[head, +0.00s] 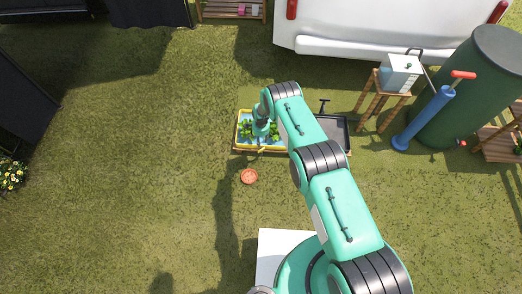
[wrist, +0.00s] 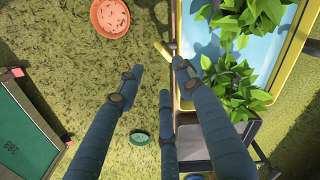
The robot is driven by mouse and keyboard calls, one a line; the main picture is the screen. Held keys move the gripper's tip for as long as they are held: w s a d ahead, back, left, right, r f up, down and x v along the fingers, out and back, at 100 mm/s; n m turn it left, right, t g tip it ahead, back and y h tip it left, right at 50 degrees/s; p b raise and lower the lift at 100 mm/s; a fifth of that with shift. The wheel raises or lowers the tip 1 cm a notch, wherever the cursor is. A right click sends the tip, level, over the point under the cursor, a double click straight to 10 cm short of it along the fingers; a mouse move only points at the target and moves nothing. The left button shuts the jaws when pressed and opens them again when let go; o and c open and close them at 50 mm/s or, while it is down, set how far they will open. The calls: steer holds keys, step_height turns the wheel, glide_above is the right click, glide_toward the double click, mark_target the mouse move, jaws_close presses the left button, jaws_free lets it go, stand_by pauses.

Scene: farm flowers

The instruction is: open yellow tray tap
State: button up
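The yellow tray (head: 238,132) stands low on the grass in the head view, with blue water and leafy green plants inside. Its yellow rim (wrist: 291,62) shows at the right of the wrist view. A small yellowish tap (head: 262,150) sticks out from its near side; in the wrist view a thin part of the tap (wrist: 163,49) shows just beyond my fingertips. My gripper (wrist: 158,78) has its blue-grey fingers spread apart with nothing between them. In the head view my gripper (head: 262,127) appears over the tray's left part. Contact with the tap cannot be told.
An orange-red dish (head: 249,176) lies on the grass in front of the tray; it also shows in the wrist view (wrist: 110,17). A dark tray (head: 341,136) adjoins on the right. A wooden stool (head: 383,101), blue pump (head: 425,119) and green barrel (head: 475,90) stand further right. The left grass is open.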

mark_target(261, 150)
steer(key=shift+f+b, duration=1.7)
steer(key=shift+f, duration=4.4)
steer(key=shift+c, duration=0.5)
jaws_close()
